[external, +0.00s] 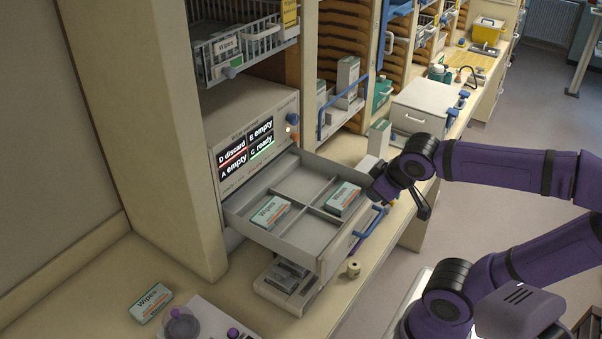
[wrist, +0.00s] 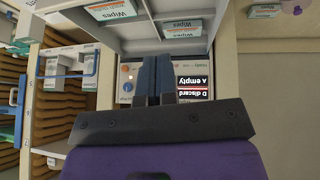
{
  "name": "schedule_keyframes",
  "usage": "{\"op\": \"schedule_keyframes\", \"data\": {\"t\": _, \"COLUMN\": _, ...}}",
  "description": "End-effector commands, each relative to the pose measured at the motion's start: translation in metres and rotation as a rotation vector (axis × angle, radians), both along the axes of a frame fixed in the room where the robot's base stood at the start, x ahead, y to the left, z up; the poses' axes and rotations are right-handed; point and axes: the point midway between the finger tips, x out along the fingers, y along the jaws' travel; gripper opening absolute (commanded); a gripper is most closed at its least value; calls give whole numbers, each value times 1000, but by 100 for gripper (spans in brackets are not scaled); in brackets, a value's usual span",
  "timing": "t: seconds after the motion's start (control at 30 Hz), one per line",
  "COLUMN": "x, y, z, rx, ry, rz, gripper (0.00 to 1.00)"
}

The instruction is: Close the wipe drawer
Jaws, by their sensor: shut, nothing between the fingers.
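The wipe drawer (external: 321,245) is a grey tray pulled out of the cabinet unit, with a blue handle (external: 369,229) on its front. Dividers split it into compartments. The drawer (wrist: 202,44) also shows at the top of the wrist view. My gripper (external: 423,211) is beside the drawer's front right corner, near the handle; contact cannot be told. In the wrist view its dark fingers (wrist: 154,75) are together, with nothing between them.
The unit's display (external: 246,148) reads D discard, E empty, A empty and C ready. A wire basket (external: 240,50) hangs above. Another Wipes box (external: 150,303) lies on the counter. A small tan knob-like object (external: 353,269) stands below the drawer front.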

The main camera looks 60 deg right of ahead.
Motion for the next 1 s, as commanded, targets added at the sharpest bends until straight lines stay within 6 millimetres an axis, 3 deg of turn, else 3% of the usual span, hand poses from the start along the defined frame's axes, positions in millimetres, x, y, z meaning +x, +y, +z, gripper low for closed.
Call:
{"op": "schedule_keyframes", "data": {"t": 0.37, "x": 42, "y": -42, "z": 3, "rx": -232, "ry": -119, "rz": 70, "gripper": 0}}
{"op": "schedule_keyframes", "data": {"t": 0.67, "x": 117, "y": -70, "z": 5, "rx": -472, "ry": -255, "rz": 289, "gripper": 0}}
{"op": "schedule_keyframes", "data": {"t": 0.87, "x": 165, "y": -67, "z": -14, "rx": -561, "ry": -314, "rz": 576, "gripper": 0}}
{"op": "schedule_keyframes", "data": {"t": 1.0, "x": 184, "y": -57, "z": -44, "rx": -551, "ry": -315, "rz": 811, "gripper": 0}}
